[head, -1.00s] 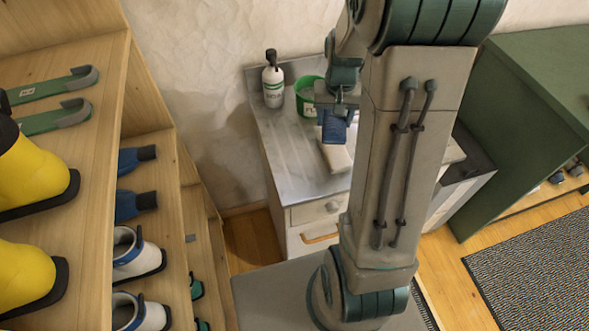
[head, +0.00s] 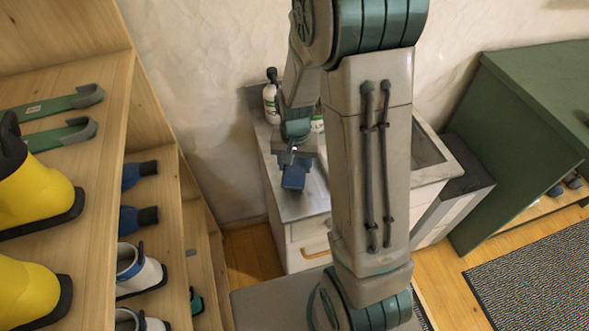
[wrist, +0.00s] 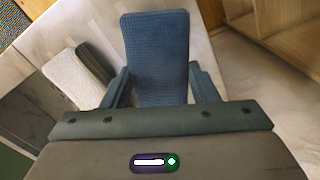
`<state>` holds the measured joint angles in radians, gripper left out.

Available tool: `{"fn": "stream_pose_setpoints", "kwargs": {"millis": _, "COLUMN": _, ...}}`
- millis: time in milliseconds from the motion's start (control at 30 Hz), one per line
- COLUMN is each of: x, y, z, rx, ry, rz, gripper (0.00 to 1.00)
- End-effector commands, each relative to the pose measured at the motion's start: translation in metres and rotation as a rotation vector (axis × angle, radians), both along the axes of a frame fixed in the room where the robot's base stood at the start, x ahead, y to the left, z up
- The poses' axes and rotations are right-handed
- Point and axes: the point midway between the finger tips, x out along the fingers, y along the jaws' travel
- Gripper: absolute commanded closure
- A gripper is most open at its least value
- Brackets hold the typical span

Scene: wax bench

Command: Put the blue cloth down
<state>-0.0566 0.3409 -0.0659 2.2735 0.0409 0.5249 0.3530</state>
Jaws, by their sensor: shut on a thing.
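The blue cloth (head: 294,176) is a folded, stiff-looking pad. My gripper (head: 293,160) is shut on it in the head view, over the left part of the grey bench top (head: 305,207). In the wrist view the cloth (wrist: 155,55) stands out between the two fingers of my gripper (wrist: 158,88). The bench top (wrist: 107,28) shows beneath it. I cannot tell whether the cloth touches the bench.
A pale block (wrist: 73,82) lies on the bench left of the cloth in the wrist view. A bottle with a dark top (head: 270,98) stands at the back of the bench. A wooden shelf with boots (head: 30,190) is at the left; a green cabinet (head: 520,120) is at the right.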

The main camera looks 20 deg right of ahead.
Motion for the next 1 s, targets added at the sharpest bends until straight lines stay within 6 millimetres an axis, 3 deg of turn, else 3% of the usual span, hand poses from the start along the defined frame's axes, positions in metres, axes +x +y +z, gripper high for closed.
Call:
{"fn": "stream_pose_setpoints", "kwargs": {"millis": 300, "x": -0.001, "y": 0.0, "z": -0.034, "rx": 0.0, "ry": 0.004, "rz": 0.001, "gripper": 0.68}}
{"fn": "stream_pose_setpoints", "kwargs": {"millis": 667, "x": 0.0, "y": 0.0, "z": -0.039, "rx": -0.001, "ry": 0.001, "rz": 0.001, "gripper": 0.68}}
{"fn": "stream_pose_setpoints", "kwargs": {"millis": 700, "x": 0.0, "y": 0.0, "z": -0.039, "rx": -0.001, "ry": 0.001, "rz": 0.001, "gripper": 0.44}}
{"fn": "stream_pose_setpoints", "kwargs": {"millis": 767, "x": 0.0, "y": 0.0, "z": -0.038, "rx": -0.001, "ry": 0.001, "rz": 0.001, "gripper": 0.27}}
{"fn": "stream_pose_setpoints", "kwargs": {"millis": 1000, "x": 0.0, "y": -0.001, "z": -0.038, "rx": 0.0, "ry": 0.002, "rz": 0.001, "gripper": 0.24}}
